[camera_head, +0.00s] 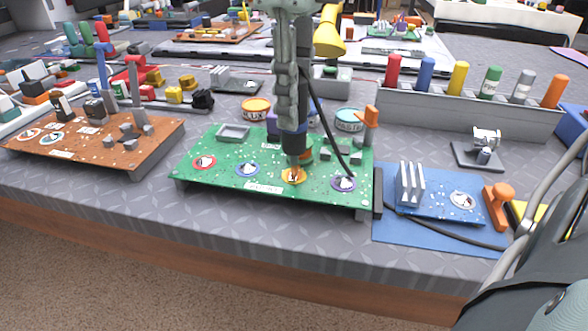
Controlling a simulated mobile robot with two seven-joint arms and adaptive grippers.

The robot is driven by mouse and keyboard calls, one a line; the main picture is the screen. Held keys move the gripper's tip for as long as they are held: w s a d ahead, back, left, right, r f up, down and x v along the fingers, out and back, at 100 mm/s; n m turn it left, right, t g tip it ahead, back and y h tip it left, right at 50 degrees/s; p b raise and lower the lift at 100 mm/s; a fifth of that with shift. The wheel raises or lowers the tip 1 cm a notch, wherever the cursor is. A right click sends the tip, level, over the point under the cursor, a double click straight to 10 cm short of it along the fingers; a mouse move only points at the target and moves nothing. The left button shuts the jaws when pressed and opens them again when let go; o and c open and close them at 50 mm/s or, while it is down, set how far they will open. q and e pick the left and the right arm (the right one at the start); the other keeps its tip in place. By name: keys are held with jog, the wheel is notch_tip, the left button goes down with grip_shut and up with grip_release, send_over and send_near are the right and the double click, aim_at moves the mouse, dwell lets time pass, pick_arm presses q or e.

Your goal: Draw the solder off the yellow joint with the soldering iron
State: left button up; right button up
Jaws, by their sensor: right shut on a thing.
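The green circuit board (215,169) lies across the middle of the bench with several ringed joints. The yellow joint (293,176) is at its front, right of the blue-ringed joint (247,169) and left of the purple-ringed joint (343,183). My right gripper (291,120) points straight down above the board and is shut on the soldering iron (294,143), a dark upright handle with a black cable. The iron's lower end is at the yellow joint and hides part of it; I cannot tell whether it touches. My left gripper is not in view.
An orange-brown board (95,150) lies at left. A blue board (438,199) with a heatsink lies on a blue mat at right. A grey rack (470,112) of coloured cylinders stands behind. Small tins (348,120) stand behind the green board. The cable runs down over the board's right part.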

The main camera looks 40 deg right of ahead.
jog(key=shift+r+p, duration=2.45)
jog(key=shift+r, duration=1.05)
jog(key=shift+d, duration=0.1)
